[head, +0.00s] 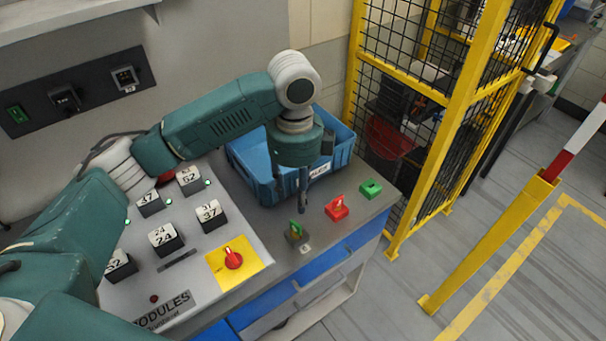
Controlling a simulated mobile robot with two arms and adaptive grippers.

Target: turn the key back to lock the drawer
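A green key (296,226) stands upright in a small grey lock block (297,239) at the front edge of the grey bench top. Blue drawer fronts (318,277) are below that edge; I see no clear gap at them. My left gripper (303,204) points down just above and behind the key, and looks apart from it. Its dark fingers overlap from this angle, so their opening cannot be judged, and nothing shows held in them. My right gripper is out of view.
A red block (337,208) and a green block (371,188) sit right of the key. A blue crate (255,175) stands behind. A yellow mesh fence (455,110) rises at right.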

